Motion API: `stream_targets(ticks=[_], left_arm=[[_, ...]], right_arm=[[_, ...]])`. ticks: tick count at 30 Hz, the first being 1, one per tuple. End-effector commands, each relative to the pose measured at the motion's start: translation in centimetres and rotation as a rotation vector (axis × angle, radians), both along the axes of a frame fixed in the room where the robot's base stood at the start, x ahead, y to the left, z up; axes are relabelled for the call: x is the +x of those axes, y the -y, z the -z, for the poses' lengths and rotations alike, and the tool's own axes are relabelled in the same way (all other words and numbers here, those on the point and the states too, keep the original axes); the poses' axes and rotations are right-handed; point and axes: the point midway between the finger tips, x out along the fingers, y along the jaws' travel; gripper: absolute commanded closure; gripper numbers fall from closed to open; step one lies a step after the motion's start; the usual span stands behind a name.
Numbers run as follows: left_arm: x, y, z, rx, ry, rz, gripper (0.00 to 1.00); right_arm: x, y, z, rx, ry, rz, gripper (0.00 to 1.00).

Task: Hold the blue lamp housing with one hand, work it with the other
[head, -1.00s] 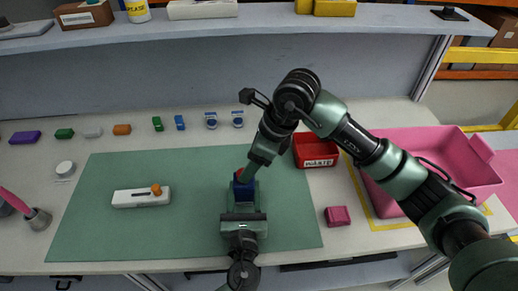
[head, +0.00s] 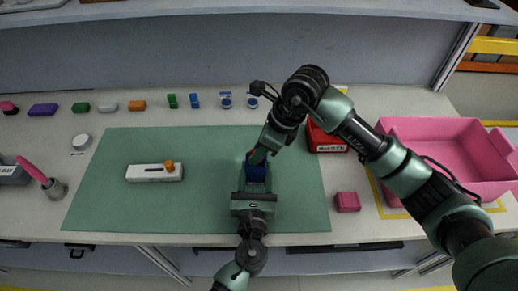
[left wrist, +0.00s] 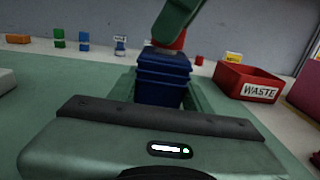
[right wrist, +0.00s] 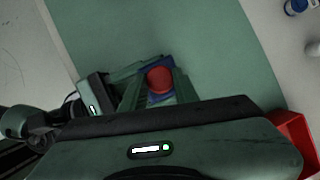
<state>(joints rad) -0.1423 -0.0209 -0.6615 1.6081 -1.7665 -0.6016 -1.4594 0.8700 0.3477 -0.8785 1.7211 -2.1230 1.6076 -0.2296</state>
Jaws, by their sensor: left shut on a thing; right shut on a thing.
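The blue lamp housing (head: 257,174) stands near the front of the green mat, and its ribbed side shows in the left wrist view (left wrist: 163,80). My left gripper (head: 256,184) is shut on the housing from the front, one finger on either side. A round red part (right wrist: 160,80) sits on top of the housing, with blue corners showing around it. My right gripper (head: 260,157) reaches down from the upper right and is shut on this red part. The right fingers hide some of the red part, so I cannot tell how deep it sits.
The green mat (head: 110,190) holds a white block with an orange knob (head: 155,172). A red waste bin (head: 326,142), a magenta cube (head: 347,202) and a pink tray (head: 440,135) are on the right. Several small coloured parts line the back. The mat between block and housing is clear.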

Motion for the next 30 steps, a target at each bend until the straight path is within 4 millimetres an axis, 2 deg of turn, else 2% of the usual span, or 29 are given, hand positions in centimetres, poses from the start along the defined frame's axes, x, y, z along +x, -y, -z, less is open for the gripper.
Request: stream_targets(ticks=[8, 30], left_arm=[[0.0, 0.0, 0.0, 0.000, -0.001, 0.000, 1.00], [0.0, 0.0, 0.1, 0.000, -0.001, 0.000, 1.00]], right_arm=[[0.1, 0.0, -0.5, 0.000, 0.002, 0.001, 1.00], [0.0, 0.0, -6.0, 0.002, 0.002, 0.000, 1.00]])
